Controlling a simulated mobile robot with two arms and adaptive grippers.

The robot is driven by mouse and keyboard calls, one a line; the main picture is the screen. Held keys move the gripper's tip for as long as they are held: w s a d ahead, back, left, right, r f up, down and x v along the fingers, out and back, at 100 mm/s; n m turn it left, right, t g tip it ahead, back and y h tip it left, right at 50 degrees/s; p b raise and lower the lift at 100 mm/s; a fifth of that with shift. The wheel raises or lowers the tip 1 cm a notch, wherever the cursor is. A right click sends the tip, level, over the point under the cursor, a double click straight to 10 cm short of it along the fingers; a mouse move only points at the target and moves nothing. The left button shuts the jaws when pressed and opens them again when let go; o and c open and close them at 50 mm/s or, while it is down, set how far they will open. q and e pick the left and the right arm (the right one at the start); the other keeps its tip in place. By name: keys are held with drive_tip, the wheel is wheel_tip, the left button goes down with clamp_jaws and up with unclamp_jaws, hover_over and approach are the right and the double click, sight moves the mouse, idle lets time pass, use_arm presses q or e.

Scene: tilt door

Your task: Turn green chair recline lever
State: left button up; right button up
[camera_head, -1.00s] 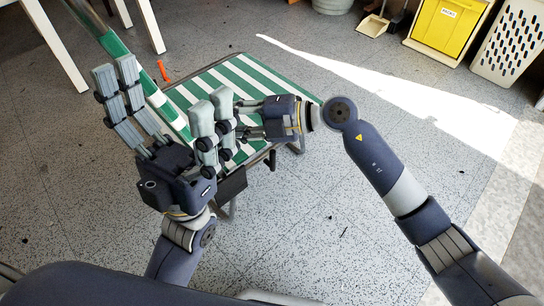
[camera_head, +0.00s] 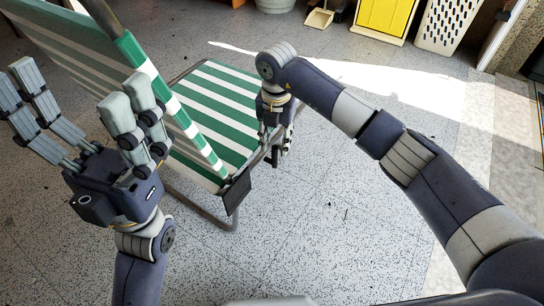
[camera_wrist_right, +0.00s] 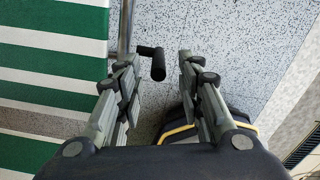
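The green-and-white striped chair (camera_head: 222,105) stands in the middle of the head view, its backrest (camera_head: 85,55) leaning to the upper left. In the right wrist view, a black lever handle (camera_wrist_right: 152,62) sticks out from a metal rod beside the striped seat (camera_wrist_right: 50,75). My right gripper (camera_wrist_right: 160,85) is open, with the handle between its fingertips in the picture; contact cannot be told. In the head view, my right gripper (camera_head: 272,132) points down at the seat's right edge, and the lever is hard to make out.
A dark flat piece (camera_head: 237,190) is on the chair frame's near corner. A yellow bin (camera_head: 384,18), a perforated basket (camera_head: 447,22) and a dustpan (camera_head: 319,18) stand at the back. The speckled floor (camera_head: 320,230) in front and to the right is clear.

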sight(275, 157)
wheel_tip(275, 157, down, 5)
drive_tip(key=shift+a+f+b, duration=0.1)
drive_tip(key=shift+f+b, duration=0.1)
drive_tip(key=shift+b, duration=0.7)
drive_tip(key=shift+s, duration=0.1)
clamp_jaws()
